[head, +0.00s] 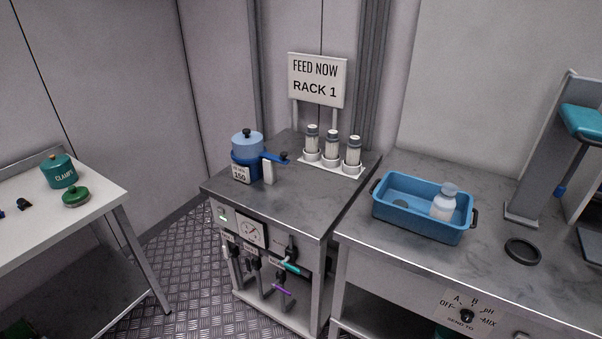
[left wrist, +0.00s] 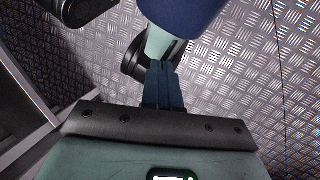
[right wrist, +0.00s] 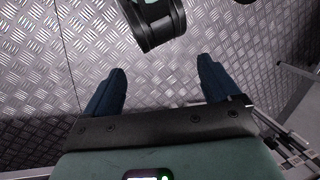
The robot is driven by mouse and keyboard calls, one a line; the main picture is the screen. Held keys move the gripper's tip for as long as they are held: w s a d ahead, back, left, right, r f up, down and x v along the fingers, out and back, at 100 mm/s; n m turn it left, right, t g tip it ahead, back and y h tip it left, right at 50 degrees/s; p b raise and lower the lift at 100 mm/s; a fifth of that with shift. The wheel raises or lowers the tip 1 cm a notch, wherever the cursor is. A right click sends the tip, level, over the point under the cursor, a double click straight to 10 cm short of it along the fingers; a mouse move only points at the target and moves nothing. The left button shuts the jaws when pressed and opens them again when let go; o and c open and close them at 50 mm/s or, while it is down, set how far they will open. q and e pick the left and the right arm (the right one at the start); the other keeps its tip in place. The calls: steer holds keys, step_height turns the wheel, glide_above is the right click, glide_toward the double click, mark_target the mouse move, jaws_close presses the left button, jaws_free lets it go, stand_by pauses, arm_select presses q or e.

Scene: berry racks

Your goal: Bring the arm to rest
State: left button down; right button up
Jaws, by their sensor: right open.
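My left gripper (left wrist: 163,68) shows in the left wrist view with its two dark blue fingers pressed together. Nothing shows between them, and patterned metal floor lies beyond. My right gripper (right wrist: 161,66) shows in the right wrist view with its fingers wide apart. The space between them is empty, over the same floor. Neither arm nor gripper shows in the head view, so both are clear of the benches seen there.
A steel cabinet (head: 290,205) carries a blue pot (head: 246,158), several capped tubes and a "RACK 1" sign (head: 317,80). A blue tub (head: 410,222) with a white bottle (head: 444,202) sits on the right bench. A white table (head: 100,205) holds a green canister (head: 59,171).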

steer(key=s+a+f+m, duration=0.1)
steer(key=s+a, duration=0.1)
steer(key=s, duration=0.4)
step_height(320, 180, up, 12)
steer(key=w+g+p, duration=0.1)
steer(key=p, duration=1.1)
steer(key=shift+f, duration=0.15)
steer(key=shift+a, duration=0.1)
